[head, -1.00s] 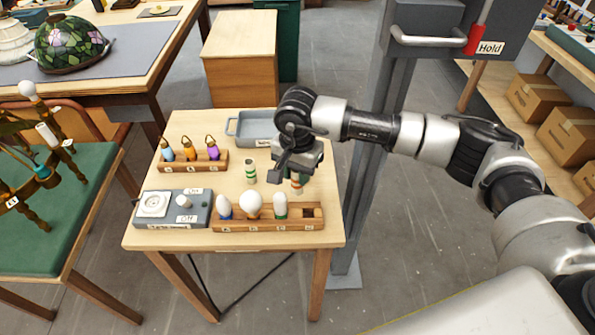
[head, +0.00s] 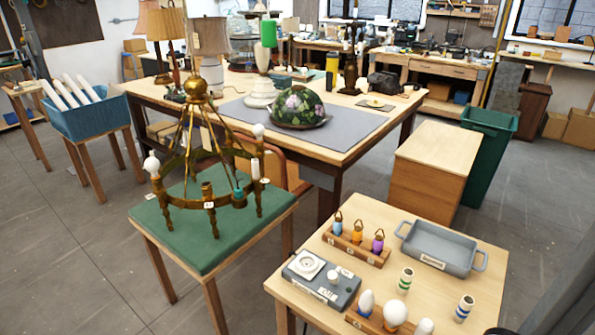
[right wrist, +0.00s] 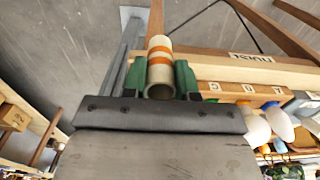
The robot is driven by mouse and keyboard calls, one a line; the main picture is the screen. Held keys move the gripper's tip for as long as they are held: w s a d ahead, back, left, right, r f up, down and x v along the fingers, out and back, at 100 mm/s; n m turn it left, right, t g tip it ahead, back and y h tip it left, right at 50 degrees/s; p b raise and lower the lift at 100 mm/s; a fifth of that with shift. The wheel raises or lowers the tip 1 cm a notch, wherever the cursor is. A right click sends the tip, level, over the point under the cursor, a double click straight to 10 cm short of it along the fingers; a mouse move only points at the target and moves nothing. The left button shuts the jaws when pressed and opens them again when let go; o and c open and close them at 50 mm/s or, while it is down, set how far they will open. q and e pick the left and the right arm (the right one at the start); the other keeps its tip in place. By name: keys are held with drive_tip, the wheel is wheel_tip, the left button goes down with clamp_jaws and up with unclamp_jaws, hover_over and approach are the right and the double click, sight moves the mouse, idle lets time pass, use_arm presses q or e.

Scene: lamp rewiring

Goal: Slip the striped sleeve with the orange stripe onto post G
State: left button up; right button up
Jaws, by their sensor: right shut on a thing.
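My right gripper (right wrist: 161,77) shows in the right wrist view, with its green fingers shut on the sleeve with the orange stripes (right wrist: 159,46). The sleeve is a pale, hollow tube with its open end towards the camera. In the head view, a brass chandelier (head: 197,88) stands on a green-topped table. Its ring carries several posts with small letter tags. A front post (head: 208,190) looks bare, and another bears a white sleeve (head: 256,168). The tags are too small to read, so I cannot tell which post is G. My left gripper is in neither view.
A stained-glass shade (head: 300,106) sits on the workbench behind the chandelier.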

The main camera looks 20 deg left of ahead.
drive_tip(key=s+f+n, duration=0.3)
drive_tip(key=s+f, duration=0.1)
drive_tip(key=s, duration=0.2)
drive_tip(key=shift+s+d+f+n, duration=0.2)
drive_tip(key=shift+d+f+n, duration=0.1)
drive_tip(key=shift+f, duration=0.1)
drive_tip(key=shift+d, duration=0.15)
